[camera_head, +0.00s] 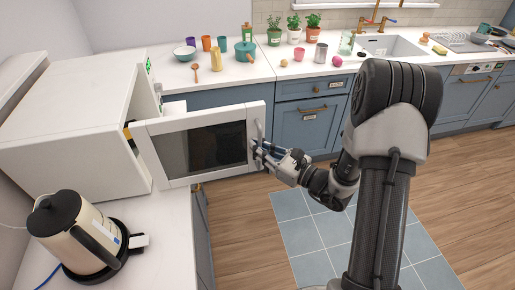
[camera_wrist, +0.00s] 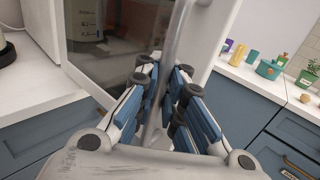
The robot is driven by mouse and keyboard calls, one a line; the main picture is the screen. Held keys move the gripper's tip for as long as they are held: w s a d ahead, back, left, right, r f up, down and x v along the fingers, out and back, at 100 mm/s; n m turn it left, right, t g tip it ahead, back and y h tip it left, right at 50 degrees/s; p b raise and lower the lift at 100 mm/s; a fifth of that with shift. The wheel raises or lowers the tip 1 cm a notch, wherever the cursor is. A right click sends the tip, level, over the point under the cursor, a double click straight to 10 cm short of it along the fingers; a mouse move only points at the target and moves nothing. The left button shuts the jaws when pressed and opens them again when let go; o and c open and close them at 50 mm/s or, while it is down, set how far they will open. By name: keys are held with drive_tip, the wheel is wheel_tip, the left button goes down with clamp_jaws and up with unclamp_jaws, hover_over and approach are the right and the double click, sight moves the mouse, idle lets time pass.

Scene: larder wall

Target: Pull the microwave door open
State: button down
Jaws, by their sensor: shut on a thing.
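The white microwave (camera_head: 75,115) stands on the left counter. Its door (camera_head: 150,148), with a dark window, is swung well open toward the middle of the picture. The door's grey bar handle (camera_head: 258,140) is at the door's free edge. My gripper (camera_head: 262,152) is at this handle, shut on it. In the wrist view the handle (camera_wrist: 180,40) runs down between the blue-padded fingers of my gripper (camera_wrist: 163,100), and the door window (camera_wrist: 105,45) shows behind. The fingers partly hide the lower handle.
A cream kettle (camera_head: 85,235) with a black lid stands in front of the microwave on the left counter. Blue cabinets (camera_head: 310,125) line the back, with cups, pots and plants on their counter. The wooden floor (camera_head: 470,190) at right is clear, with a blue-grey tiled patch (camera_head: 310,235).

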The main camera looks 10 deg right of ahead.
drive_tip(key=shift+w+d, duration=0.1)
drive_tip(key=shift+d, duration=0.15)
drive_tip(key=c, duration=2)
unclamp_jaws()
drive_tip(key=shift+d, duration=0.15)
drive_tip(key=shift+o, duration=0.2)
drive_tip(key=v, duration=1.2)
